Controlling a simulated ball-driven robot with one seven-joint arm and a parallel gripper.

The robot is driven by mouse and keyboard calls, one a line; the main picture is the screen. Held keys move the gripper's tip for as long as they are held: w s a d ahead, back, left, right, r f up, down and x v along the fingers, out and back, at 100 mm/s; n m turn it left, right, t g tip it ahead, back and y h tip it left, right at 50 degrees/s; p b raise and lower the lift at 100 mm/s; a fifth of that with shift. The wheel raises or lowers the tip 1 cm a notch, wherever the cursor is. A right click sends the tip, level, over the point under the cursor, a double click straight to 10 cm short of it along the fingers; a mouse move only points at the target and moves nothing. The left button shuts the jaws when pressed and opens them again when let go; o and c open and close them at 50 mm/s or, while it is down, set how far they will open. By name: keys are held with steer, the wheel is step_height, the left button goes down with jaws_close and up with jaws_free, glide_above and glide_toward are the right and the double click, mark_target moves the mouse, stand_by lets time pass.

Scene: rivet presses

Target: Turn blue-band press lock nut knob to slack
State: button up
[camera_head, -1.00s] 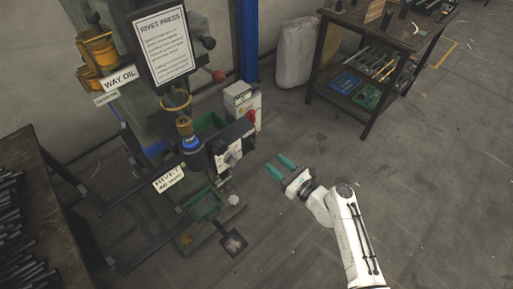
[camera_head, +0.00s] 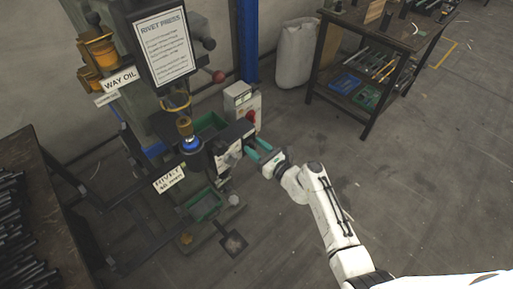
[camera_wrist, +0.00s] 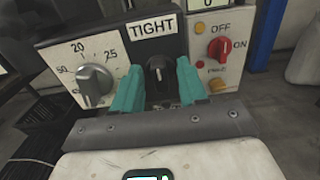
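The rivet press (camera_head: 165,100) stands at left in the head view, with a blue band (camera_head: 190,144) around its ram. Its control panel (camera_head: 229,154) faces right. In the wrist view a small black knob (camera_wrist: 158,69) sits under a sign reading TIGHT (camera_wrist: 151,27), its pointer upright toward the sign. My gripper (camera_wrist: 158,88) is open, with one teal finger on each side of this knob; I cannot tell whether they touch it. In the head view my gripper (camera_head: 259,149) is at the panel's right end, where the knob is hidden.
A grey dial knob (camera_wrist: 93,85) with numbers is left of the black knob. A green tray (camera_head: 206,206) is below the panel. Floor to the right is clear up to a workbench (camera_head: 385,45).

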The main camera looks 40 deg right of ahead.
jaws_close()
steer(key=shift+n+b, duration=0.3)
steer(key=n+b, duration=0.2)
steer(key=shift+a+f+n, duration=0.1)
steer(key=shift+f+n, duration=0.1)
steer(key=shift+n, duration=0.2)
steer(key=n+b, duration=0.4)
steer(key=n, duration=0.1)
steer(key=shift+a+n, duration=0.1)
steer(key=shift+n, duration=0.2)
steer(key=n+b, duration=0.3)
steer(key=n, duration=0.1)
steer(key=shift+f, duration=0.1)
steer(key=n+b, duration=0.2)
steer(key=n, duration=0.1)
steer(key=shift+n+b, duration=0.4)
